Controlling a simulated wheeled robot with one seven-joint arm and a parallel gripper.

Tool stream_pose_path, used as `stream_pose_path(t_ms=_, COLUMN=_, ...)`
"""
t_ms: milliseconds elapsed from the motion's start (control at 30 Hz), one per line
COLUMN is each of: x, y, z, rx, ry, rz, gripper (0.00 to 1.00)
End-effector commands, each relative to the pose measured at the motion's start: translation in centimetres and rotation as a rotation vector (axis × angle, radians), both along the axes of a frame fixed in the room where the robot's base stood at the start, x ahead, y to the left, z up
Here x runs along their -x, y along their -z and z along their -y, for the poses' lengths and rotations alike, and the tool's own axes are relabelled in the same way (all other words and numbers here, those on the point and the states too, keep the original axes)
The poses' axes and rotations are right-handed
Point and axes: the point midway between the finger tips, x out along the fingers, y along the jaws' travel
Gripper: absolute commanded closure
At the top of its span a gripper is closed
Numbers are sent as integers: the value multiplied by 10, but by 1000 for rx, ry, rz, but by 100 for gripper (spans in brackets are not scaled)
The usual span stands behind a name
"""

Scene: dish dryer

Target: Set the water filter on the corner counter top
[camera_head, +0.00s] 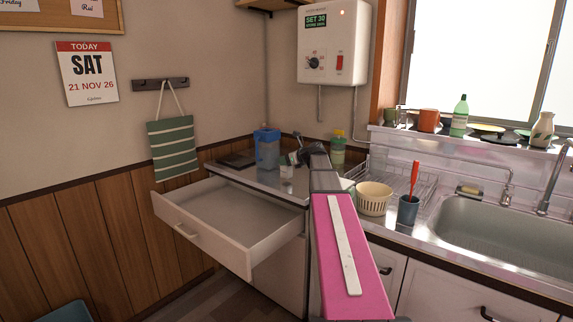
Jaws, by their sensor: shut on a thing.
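The water filter (267,150) is a clear blue jug with a darker blue lid. It is upright at the corner counter top (248,177), towards its back. My gripper (292,158) is dark and small in view, just right of the jug. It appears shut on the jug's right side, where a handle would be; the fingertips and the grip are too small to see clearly. Whether the jug's base touches the counter or hangs slightly above it, I cannot tell.
A small clear container (286,171) stands below my gripper. A dark flat item (238,159) lies left of the jug. An open drawer (215,222) juts out below. A green bottle (338,151), dish rack (425,184), basket (374,199) and sink (495,232) are to the right.

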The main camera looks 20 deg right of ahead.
Motion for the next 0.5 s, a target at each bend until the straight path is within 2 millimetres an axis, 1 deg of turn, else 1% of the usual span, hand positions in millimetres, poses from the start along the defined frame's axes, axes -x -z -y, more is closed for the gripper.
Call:
stream_pose_path(t_ms=33, x=0, y=7, z=0, rx=-2, ry=1, rz=-1, gripper=80)
stream_pose_path(t_ms=100, x=0, y=13, z=0, rx=0, ry=0, rz=-1, gripper=80)
stream_pose_path(t_ms=467, x=0, y=16, z=0, rx=0, ry=0, rz=0, gripper=80)
stream_pose_path(t_ms=500, x=0, y=16, z=0, rx=1, ry=0, rz=0, gripper=45)
